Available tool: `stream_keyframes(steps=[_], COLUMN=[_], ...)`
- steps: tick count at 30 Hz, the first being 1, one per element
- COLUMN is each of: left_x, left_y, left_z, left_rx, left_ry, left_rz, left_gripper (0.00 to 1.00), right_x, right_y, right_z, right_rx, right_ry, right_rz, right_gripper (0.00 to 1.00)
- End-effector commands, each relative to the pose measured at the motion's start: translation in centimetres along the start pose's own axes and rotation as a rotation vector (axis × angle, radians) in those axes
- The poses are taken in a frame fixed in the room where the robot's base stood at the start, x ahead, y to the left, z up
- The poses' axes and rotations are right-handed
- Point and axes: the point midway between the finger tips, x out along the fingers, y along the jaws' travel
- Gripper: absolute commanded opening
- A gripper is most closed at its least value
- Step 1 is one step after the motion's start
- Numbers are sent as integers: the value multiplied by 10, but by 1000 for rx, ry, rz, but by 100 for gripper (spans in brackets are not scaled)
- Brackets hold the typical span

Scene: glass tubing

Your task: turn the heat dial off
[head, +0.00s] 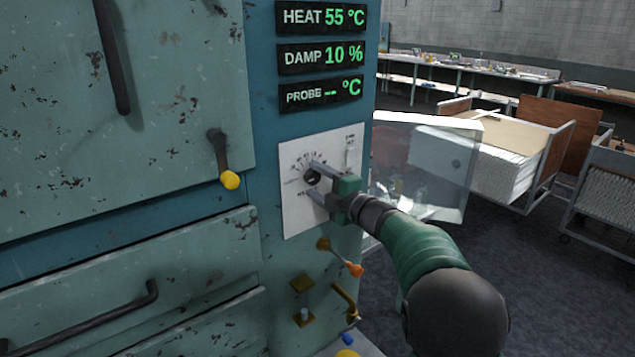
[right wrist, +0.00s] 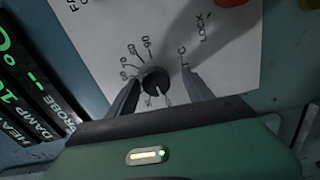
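The heat dial (head: 312,176) is a small dark knob on a white panel (head: 300,217) with printed marks, on the front of a teal cabinet. My right gripper (head: 314,184) is at the dial, its fingers pointing at the panel. In the right wrist view the dial (right wrist: 155,81) sits between the two spread fingers of the gripper (right wrist: 160,92). Gaps seem to show beside the knob, more clearly on the right; contact on the left is hard to tell. The heat display (head: 323,17) reads 55 °C. My left gripper is not in view.
Below the panel are an orange-tipped lever (head: 354,270), a brass handle (head: 346,299) and a small switch (head: 303,313). A yellow-tipped handle (head: 229,180) sticks out at left. A clear open cover (head: 425,165) stands right of the panel, close to my right arm.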

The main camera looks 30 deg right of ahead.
Motion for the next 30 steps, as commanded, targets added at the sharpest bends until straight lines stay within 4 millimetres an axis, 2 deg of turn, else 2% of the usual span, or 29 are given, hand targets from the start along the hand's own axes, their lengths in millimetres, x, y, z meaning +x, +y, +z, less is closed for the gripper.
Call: stream_keyframes(steps=[7, 10, 14, 21, 24, 30], left_x=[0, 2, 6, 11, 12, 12], left_y=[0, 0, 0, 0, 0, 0], left_z=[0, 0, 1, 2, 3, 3], left_rx=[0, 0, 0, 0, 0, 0], left_ry=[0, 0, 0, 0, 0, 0], left_rz=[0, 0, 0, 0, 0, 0], left_gripper=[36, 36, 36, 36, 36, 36], right_x=[-2, -13, -44, -115, -140, -165], right_y=[3, 3, 3, 1, 0, -1], right_z=[0, 1, 1, 1, 1, 1], right_rx=[0, 0, 1, 1, 1, 0], right_ry=[0, -2, -4, -3, -3, -1], right_rz=[5, 6, 7, 6, 4, 2], right_gripper=[59, 59, 59, 59, 59, 59])
